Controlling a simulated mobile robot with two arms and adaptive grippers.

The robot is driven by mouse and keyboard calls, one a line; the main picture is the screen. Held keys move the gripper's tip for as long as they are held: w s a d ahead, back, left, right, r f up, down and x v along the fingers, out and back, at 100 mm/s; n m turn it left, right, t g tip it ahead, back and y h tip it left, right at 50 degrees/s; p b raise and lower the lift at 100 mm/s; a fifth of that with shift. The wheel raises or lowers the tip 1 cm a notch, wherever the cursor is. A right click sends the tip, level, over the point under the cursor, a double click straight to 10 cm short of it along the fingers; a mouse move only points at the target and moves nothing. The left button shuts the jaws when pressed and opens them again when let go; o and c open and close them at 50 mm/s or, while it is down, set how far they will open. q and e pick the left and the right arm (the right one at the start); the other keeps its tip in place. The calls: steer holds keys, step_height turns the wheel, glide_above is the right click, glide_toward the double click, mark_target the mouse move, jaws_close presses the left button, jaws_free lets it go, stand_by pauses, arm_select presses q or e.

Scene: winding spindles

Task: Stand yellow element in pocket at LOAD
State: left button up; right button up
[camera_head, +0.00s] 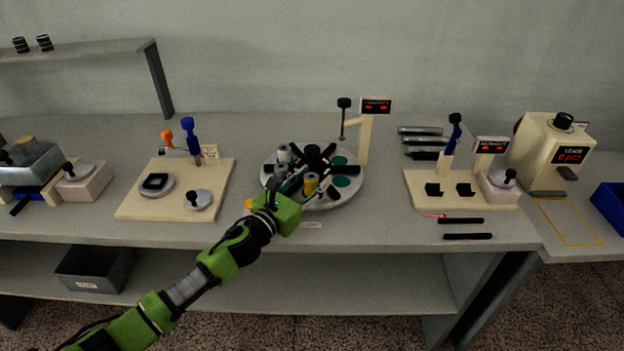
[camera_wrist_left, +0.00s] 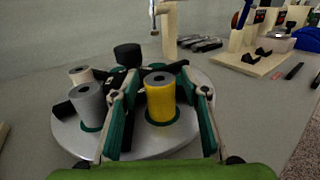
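The yellow element (camera_head: 311,184) is a short cylinder with a dark hole in its top. It stands upright on the round grey turntable (camera_head: 328,206); in the left wrist view the yellow element (camera_wrist_left: 160,103) sits over a green pocket patch at the near side. My left gripper (camera_head: 298,184) is low over the turntable's front. In the left wrist view its two fingers (camera_wrist_left: 167,92) stand on either side of the yellow element, with visible gaps, so it is open. A small label (camera_head: 312,225) lies at the table's front edge, too small to read surely. My right gripper is not in view.
A grey cylinder (camera_wrist_left: 88,106) and a cream one (camera_wrist_left: 82,76) stand just left of the left finger. A black-armed hub (camera_head: 315,160) is at the turntable's middle. A post with a red display (camera_head: 376,106) rises behind. Wooden fixtures stand on both sides.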

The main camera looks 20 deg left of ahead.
arm_select(q)
steer(key=shift+r, duration=0.1)
steer(key=shift+r+p, duration=0.25)
steer(key=shift+p, duration=0.05)
steer(key=b+v, duration=0.1)
steer(key=v, duration=0.4)
steer(key=b+v, duration=0.1)
steer(key=v, duration=0.5)
steer(key=shift+f, duration=0.2)
steer(key=shift+s+a+r, duration=0.1)
steer(key=shift+s+a, duration=0.05)
steer(key=shift+s, duration=0.35)
